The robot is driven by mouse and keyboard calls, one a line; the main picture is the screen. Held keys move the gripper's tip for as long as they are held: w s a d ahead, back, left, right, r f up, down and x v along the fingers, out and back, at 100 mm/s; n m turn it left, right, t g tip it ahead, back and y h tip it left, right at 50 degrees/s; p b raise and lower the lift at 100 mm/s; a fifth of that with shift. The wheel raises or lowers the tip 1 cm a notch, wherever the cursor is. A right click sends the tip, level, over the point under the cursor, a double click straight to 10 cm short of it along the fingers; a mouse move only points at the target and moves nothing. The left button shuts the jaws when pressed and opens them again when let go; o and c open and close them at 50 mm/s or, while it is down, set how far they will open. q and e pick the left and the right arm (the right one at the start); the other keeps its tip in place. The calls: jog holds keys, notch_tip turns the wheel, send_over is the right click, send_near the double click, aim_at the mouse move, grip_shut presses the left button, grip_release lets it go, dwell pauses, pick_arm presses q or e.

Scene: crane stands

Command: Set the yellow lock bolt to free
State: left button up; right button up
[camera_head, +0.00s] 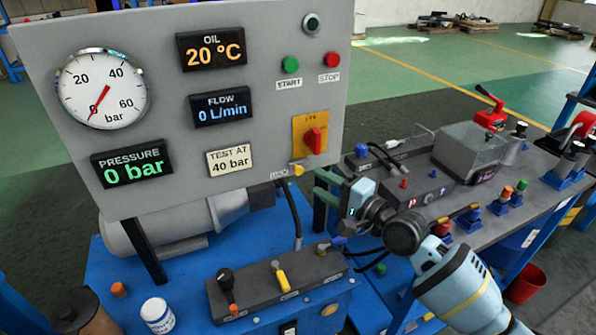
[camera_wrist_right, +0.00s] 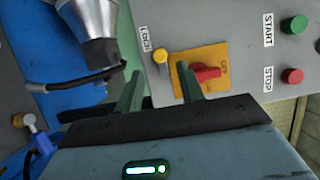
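The yellow lock bolt (camera_head: 297,170) sits at the lower right edge of the grey control panel, beside a LOCK label. It also shows in the right wrist view (camera_wrist_right: 160,58), next to the orange plate with the red switch. My right gripper (camera_head: 318,184) is just to the right of the bolt in the head view. In the right wrist view its two green fingers (camera_wrist_right: 160,70) are apart, with the bolt showing between their tips. Nothing is held, and I cannot tell the exact gap to the bolt. My left gripper is not in view.
The red switch (camera_head: 314,140) on its orange plate is just above the bolt. A black cable (camera_head: 293,215) hangs below the panel. A valve block (camera_head: 280,282) with levers stands below on the blue bench. A grey workbench with fittings (camera_head: 470,215) is at the right.

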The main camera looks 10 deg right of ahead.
aim_at(301, 172)
jog(key=shift+x, duration=3.9)
grip_shut()
